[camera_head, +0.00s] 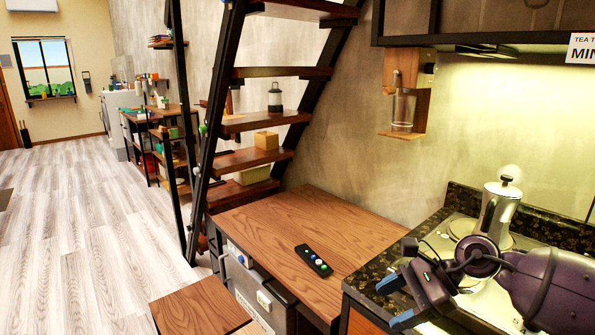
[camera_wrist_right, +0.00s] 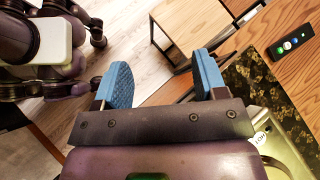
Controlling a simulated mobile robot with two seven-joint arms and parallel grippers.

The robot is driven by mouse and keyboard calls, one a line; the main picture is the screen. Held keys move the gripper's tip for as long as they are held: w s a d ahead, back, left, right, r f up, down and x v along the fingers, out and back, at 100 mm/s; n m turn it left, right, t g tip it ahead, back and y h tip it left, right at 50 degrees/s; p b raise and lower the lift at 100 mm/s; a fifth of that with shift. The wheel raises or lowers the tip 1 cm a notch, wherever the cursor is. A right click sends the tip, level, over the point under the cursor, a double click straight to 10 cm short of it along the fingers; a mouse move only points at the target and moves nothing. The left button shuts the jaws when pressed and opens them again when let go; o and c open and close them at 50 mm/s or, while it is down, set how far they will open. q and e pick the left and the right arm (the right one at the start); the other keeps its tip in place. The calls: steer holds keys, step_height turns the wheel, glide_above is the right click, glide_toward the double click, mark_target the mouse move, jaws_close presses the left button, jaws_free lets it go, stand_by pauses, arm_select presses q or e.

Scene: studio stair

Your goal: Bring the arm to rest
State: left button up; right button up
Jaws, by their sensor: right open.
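My right gripper (camera_head: 396,302) is at the lower right of the head view, over the front edge of the dark granite counter. Its two blue fingertips stand apart with nothing between them. In the right wrist view the gripper (camera_wrist_right: 160,82) is also open and empty, with the wood floor and a low wooden table beyond it. The right arm comes in from the right edge of the head view, over the stove. My left gripper is not seen in the head view.
A silver kettle (camera_head: 497,210) stands on the stove close behind my right arm. A black remote (camera_head: 313,260) lies on the wooden cabinet top (camera_head: 270,220) left of the counter. A lower wooden table (camera_head: 200,305) is in front. Open stairs (camera_head: 255,158) rise behind. The floor at left is clear.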

steer(key=s+a+m+t+y, duration=0.3)
steer(key=a+m+y, duration=0.3)
steer(key=a+m, duration=0.1)
steer(key=s+d+f+n+t+h, duration=0.45)
steer(key=d+n+h, duration=0.3)
steer(key=n, duration=0.95)
steer(key=s+d+f+n+t+h, duration=0.5)
steer(key=n+h, duration=0.4)
steer(key=n, duration=0.9)
steer(key=s+d+f+m+g, duration=0.2)
steer(key=s+f+m+g, duration=0.15)
steer(key=s, duration=0.45)
steer(key=s+d+f+m+g, duration=0.1)
steer(key=s+f+m+g, duration=0.3)
steer(key=s, duration=0.3)
steer(key=s+d+f+m+g, duration=0.2)
steer(key=s+m+g, duration=0.25)
steer(key=s, duration=0.35)
steer(key=w+f+t+p, duration=0.1)
steer(key=w+f+t, duration=0.5)
steer(key=w+t, duration=0.4)
steer(key=shift+a+f+n, duration=0.35)
steer(key=shift+a+n, duration=0.05)
steer(key=shift+a, duration=0.05)
